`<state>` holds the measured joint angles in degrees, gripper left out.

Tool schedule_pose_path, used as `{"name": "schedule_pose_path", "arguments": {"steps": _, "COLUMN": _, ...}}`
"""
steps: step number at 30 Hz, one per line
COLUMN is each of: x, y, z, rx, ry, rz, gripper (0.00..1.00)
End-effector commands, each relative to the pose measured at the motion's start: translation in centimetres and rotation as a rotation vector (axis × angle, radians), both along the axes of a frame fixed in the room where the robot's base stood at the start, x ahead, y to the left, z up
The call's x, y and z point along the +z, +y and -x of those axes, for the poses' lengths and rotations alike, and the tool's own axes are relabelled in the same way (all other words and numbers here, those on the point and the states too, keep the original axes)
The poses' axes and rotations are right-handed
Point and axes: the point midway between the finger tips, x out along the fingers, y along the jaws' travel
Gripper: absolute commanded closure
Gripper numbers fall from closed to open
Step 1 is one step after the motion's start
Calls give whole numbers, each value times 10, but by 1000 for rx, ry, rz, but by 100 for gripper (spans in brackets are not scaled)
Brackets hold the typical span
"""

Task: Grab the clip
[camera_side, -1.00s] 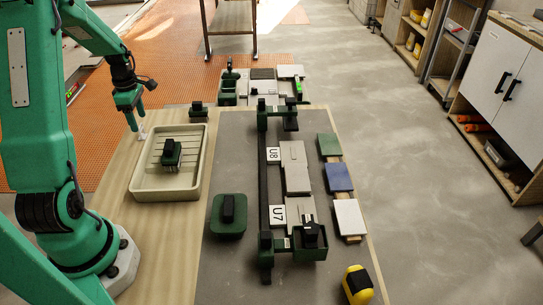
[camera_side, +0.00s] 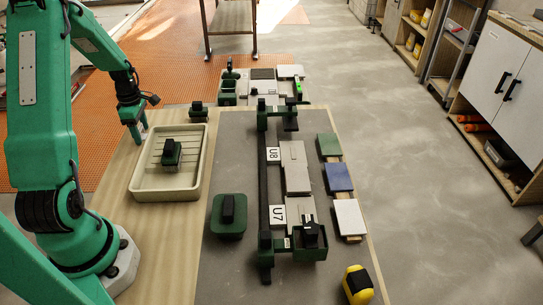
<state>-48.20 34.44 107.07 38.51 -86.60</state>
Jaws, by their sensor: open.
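My gripper (camera_side: 138,135) is open, pointing down just beyond the far left corner of the shallow cream tray (camera_side: 141,187). A small pale piece (camera_side: 145,128) shows beside its fingertips; I cannot tell whether it is a clip or part of the gripper. A dark green block with a black top (camera_side: 171,153) stands in the tray, apart from my gripper. No clip can be made out for certain. Small light details show near the black piece (camera_side: 310,231) at the U7 end of the rail, too small to identify.
Two grey tiles (camera_side: 294,168) lie beside a black rail (camera_side: 264,185) with green end holders. A green pad with a black block (camera_side: 228,212), coloured samples (camera_side: 338,177) and a yellow-black roll (camera_side: 357,284) lie around.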

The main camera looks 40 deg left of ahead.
Motion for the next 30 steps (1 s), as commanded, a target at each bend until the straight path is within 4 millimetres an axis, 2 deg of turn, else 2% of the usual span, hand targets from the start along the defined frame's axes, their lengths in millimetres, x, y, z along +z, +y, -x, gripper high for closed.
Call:
{"name": "schedule_pose_path", "arguments": {"steps": 1, "x": 0, "y": 0, "z": 0, "rx": 0, "ry": 0, "rz": 0, "gripper": 42}}
{"name": "schedule_pose_path", "arguments": {"steps": 8, "x": 0, "y": 0, "z": 0, "rx": 0, "ry": 0, "rz": 0, "gripper": 87}}
{"name": "schedule_pose_path", "arguments": {"steps": 20, "x": 3, "y": 0, "z": 0, "rx": 0, "ry": -1, "rz": -1, "gripper": 87}}
{"name": "schedule_pose_path", "arguments": {"steps": 26, "x": 18, "y": 1, "z": -1, "rx": 0, "ry": -2, "rz": -2, "gripper": 87}}
{"name": "schedule_pose_path", "arguments": {"steps": 30, "x": 37, "y": 1, "z": -1, "rx": 0, "ry": -4, "rz": -4, "gripper": 87}}
